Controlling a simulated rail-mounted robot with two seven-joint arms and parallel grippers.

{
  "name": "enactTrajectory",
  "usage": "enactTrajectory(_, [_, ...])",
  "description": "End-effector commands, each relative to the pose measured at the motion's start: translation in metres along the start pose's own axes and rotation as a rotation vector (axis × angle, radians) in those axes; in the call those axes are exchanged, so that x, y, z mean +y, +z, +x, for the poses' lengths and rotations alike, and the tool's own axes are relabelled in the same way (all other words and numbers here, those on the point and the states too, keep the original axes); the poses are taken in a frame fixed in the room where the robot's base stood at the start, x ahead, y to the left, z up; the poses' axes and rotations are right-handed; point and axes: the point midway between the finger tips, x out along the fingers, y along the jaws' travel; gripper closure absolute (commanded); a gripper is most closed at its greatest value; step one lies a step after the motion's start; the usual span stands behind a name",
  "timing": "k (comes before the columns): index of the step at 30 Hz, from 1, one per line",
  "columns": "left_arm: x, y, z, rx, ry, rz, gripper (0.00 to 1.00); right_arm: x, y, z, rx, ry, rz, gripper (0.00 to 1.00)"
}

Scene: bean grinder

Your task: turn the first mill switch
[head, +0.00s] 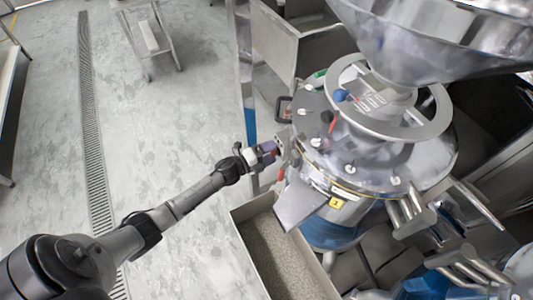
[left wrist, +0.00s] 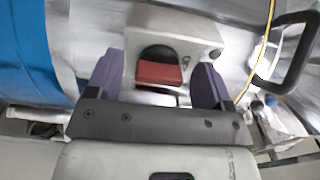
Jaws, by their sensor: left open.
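The first mill (head: 350,150) is a large silver machine with a hopper and a yellow label marked 1 (head: 336,203). My left gripper (head: 279,149) is at the mill's left side, open. In the left wrist view its two purple fingers stand apart to the left and right of a pale switch box. On that box is a red and black switch (left wrist: 158,72), in front of the gap between the fingers. I cannot tell whether either finger touches the box. In the head view the gripper largely hides the switch. My right gripper is not in view.
A bin of grains (head: 282,262) stands below the mill's chute (head: 299,204). A black handle (left wrist: 296,52) and a yellow cable (left wrist: 266,45) are right of the switch in the wrist view. The floor (head: 165,130) to the left is mostly clear.

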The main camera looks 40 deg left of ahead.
Motion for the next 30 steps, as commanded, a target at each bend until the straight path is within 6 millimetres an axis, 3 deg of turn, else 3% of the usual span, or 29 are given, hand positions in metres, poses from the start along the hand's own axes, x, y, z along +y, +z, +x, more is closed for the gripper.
enactTrajectory(5, [0.001, 0.0, -0.014, 0.0, 0.002, 0.0, 0.26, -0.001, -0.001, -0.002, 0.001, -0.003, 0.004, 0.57])
enactTrajectory(21, [0.0, 0.0, -0.112, 0.0, 0.002, 0.0, 0.26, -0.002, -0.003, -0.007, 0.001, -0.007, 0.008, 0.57])
enactTrajectory(30, [0.0, 0.0, -0.136, 0.001, 0.0, 0.0, 0.26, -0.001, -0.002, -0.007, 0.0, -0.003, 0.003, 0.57])
